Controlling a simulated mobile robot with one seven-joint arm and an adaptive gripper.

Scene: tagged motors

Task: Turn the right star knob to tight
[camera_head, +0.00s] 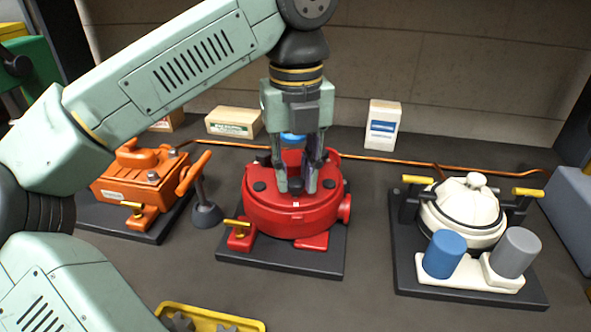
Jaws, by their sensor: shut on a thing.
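A round red motor housing (290,215) sits on a dark base plate in the middle of the table. Several small dark knobs stand on its top, one at the left (259,186) and one at the right (329,184). My gripper (296,188) points straight down over the top of the red housing. Its fingers are closed around a small dark knob (296,185) near the front middle of the top. The fingers hide most of this knob, so its star shape and its turn angle cannot be made out.
An orange motor (137,180) stands at the left, with a grey stand holding an orange handle (205,200) beside it. A white motor (465,215) with blue and grey cylinders stands at the right. A yellow tray (215,320) lies in front. Boxes (383,125) and a copper pipe run behind.

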